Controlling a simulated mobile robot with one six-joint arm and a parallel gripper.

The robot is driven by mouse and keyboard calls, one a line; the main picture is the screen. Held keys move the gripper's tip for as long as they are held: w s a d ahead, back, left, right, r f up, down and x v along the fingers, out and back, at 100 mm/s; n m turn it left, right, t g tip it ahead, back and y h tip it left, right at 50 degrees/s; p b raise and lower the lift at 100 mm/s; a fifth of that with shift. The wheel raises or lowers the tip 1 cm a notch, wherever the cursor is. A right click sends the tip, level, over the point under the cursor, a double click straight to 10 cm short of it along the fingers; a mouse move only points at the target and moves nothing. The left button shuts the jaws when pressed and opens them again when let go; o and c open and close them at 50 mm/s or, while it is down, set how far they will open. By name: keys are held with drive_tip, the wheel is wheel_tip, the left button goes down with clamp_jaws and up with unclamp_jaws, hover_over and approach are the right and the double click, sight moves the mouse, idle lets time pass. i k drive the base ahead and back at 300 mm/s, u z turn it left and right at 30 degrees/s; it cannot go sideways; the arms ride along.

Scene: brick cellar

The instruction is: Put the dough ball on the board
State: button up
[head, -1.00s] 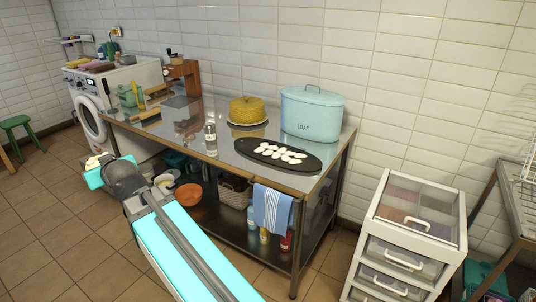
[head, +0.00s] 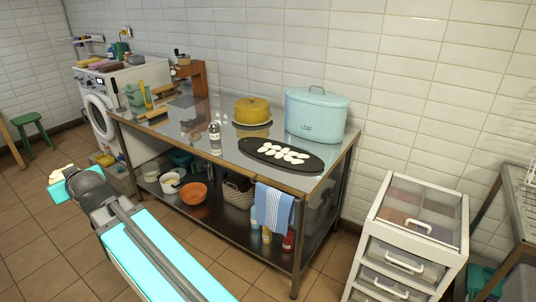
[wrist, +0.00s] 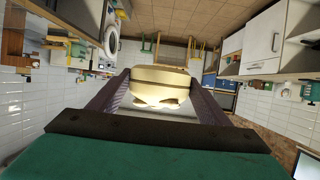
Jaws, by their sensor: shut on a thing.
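The dough ball (wrist: 160,82) is a cream-coloured lump between the two dark fingers of my gripper (wrist: 160,98) in the wrist view; the fingers press on its sides. In the head view my gripper (head: 61,178) is at the far left, out over the floor, with the pale dough (head: 58,170) just showing at its tip. The rest of the dough is hidden there. A dark oval board (head: 256,152) lies on the steel table, right of its middle, with several flat white pieces on it. The gripper is well left of the board and apart from the table.
The steel table (head: 225,150) also holds a clear bottle (head: 214,139), a yellow lidded dish (head: 252,111) and a blue LOAF bin (head: 316,116) behind the board. A washing machine (head: 98,117) stands at the left, a white drawer unit (head: 415,215) at the right.

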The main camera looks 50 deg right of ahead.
sight(283, 153)
drive_tip(key=z, duration=0.05)
drive_tip(key=i, duration=1)
drive_tip(key=u, duration=0.05)
